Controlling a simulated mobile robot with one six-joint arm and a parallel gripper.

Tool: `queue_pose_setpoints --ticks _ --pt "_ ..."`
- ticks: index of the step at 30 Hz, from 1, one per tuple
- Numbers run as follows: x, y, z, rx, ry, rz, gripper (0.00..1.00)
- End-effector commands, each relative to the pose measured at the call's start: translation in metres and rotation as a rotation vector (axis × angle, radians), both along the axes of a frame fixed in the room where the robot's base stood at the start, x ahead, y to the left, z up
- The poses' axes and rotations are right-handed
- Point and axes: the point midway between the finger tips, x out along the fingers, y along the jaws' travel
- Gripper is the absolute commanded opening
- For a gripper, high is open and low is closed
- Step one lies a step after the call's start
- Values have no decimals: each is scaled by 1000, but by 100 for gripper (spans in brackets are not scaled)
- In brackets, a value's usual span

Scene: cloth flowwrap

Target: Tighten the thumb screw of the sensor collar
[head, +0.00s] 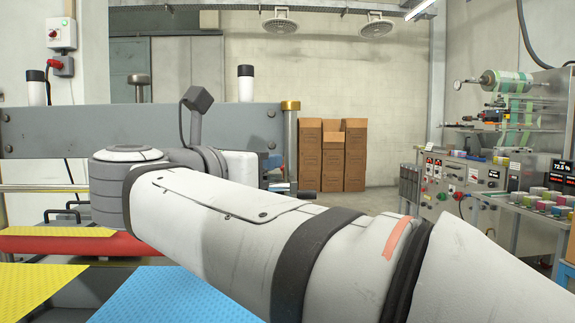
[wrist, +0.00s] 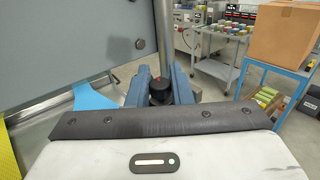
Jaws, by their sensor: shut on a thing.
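A black knob with a red mark, the thumb screw (wrist: 160,94), sits between the two blue-grey fingers of my gripper (wrist: 161,84) in the wrist view. The fingers are shut on it, one on each side. A grey upright post (wrist: 163,35) rises just behind the knob. In the head view this post (head: 291,140) has a brass cap and stands at the right end of a grey beam. My arm hides most of my gripper there. The sensor collar's body cannot be made out behind the knob and fingers.
The grey beam (head: 60,130) runs left of the post; its plate (wrist: 70,40) fills the wrist view's upper left. A cardboard box (wrist: 284,33) stands on a blue table at right. Stacked cartons (head: 333,155) and a control bench (head: 470,185) stand farther back.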

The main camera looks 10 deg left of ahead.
Motion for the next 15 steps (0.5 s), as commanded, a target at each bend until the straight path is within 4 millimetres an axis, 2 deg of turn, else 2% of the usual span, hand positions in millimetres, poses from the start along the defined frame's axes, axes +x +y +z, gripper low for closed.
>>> queue_pose_setpoints --ticks 6,15 --pt "2 1 -1 -1 0 -180 0" --pt "1 0 -1 0 0 -347 0"
